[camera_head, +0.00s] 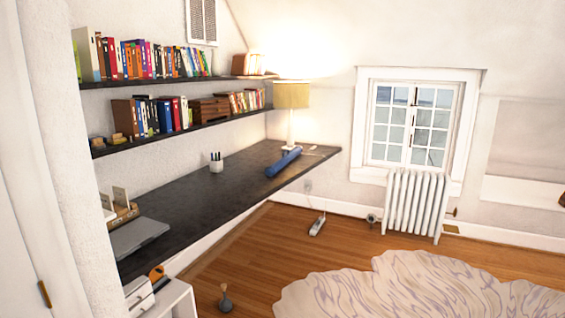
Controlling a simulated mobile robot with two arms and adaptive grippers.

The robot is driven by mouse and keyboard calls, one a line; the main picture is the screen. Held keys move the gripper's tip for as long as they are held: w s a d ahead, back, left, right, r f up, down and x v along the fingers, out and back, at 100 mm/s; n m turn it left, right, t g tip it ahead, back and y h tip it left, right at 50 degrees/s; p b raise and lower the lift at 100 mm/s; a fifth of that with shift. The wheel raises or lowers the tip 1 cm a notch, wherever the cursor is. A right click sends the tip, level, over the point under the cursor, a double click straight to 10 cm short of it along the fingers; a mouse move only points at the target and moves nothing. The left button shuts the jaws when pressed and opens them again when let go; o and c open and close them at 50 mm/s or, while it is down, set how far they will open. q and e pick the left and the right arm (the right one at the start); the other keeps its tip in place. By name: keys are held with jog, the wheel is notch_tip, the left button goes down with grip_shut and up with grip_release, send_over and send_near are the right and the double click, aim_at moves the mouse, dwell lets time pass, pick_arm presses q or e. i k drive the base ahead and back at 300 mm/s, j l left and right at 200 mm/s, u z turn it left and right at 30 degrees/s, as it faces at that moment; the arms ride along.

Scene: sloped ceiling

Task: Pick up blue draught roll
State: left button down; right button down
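The blue draught roll (284,162) lies on the dark desk (215,182) near its far right end. It is a long blue cylinder set at a slant, in front of the lamp. Neither of my grippers shows in the head view.
A yellow-shaded lamp (291,97), a pen cup (216,162) and a closed laptop (138,236) stand on the desk. Book-filled shelves (165,78) hang above it. A radiator (415,204) stands under the window. A pale rug (410,290) covers part of the wooden floor (270,250).

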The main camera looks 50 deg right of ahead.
aim_at(270, 171)
jog(key=z, duration=1.65)
jog(key=i+l+z, duration=0.1)
jog(key=i+z, duration=0.35)
jog(key=i, duration=3.2)
jog(key=i+u, duration=0.1)
jog(key=i, duration=0.35)
jog(key=i+l+u, duration=0.1)
jog(key=i, duration=0.4)
jog(key=i+l+u, duration=0.1)
jog(key=i, duration=0.35)
jog(key=i+l+u, duration=0.15)
jog(key=i, duration=0.3)
